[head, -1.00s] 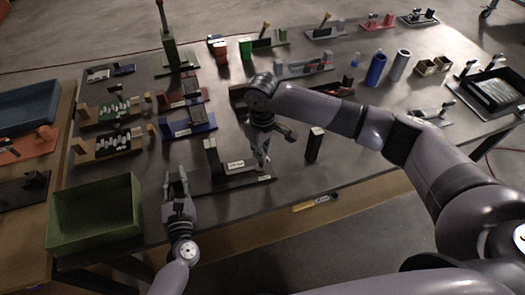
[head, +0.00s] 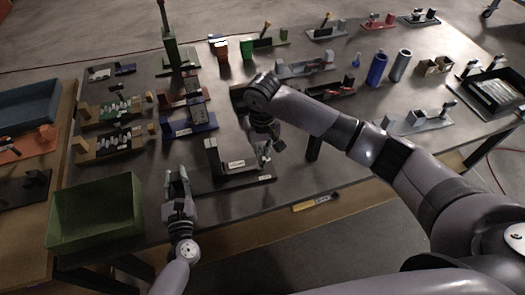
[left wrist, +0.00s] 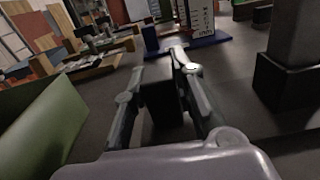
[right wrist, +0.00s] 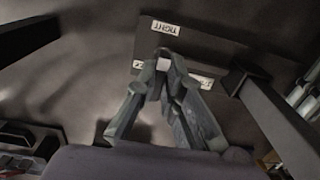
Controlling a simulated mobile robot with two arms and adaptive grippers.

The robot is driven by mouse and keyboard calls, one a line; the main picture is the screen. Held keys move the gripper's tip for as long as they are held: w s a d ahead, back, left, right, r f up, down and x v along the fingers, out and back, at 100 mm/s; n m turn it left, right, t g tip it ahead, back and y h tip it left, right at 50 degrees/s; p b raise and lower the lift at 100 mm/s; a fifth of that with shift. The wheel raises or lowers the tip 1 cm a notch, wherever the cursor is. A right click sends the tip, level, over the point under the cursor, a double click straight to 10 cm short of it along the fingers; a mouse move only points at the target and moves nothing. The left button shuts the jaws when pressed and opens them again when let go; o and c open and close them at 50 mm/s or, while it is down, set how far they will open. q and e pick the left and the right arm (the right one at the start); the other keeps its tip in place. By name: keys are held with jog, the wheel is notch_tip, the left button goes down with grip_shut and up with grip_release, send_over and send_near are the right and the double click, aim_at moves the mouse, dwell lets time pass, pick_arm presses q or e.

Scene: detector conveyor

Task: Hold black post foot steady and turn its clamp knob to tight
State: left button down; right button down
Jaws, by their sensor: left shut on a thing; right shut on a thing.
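The black post foot (head: 222,184) lies near the table's front edge, with a short upright post (head: 212,156) and white labels on it. My left gripper (head: 178,176) is shut on a black block at the foot's left end; the block (left wrist: 162,102) shows between its fingers in the left wrist view. My right gripper (head: 265,156) points down at the foot's right part, shut on the clamp knob. In the right wrist view a small pale part of the knob (right wrist: 163,65) shows between the fingertips, near a label reading TIGHT (right wrist: 166,28). The fingers hide most of the knob.
A green bin (head: 96,212) stands left of my left gripper. A blue fixture (head: 188,126) sits behind the foot. A dark upright block (head: 314,146) stands to the right, partly behind my right arm.

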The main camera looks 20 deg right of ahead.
dwell(0.4)
jog(key=c, duration=1.7)
grip_release()
notch_tip(320, 180, up, 12)
pick_arm(q)
jog(key=c, duration=1.3)
grip_release()
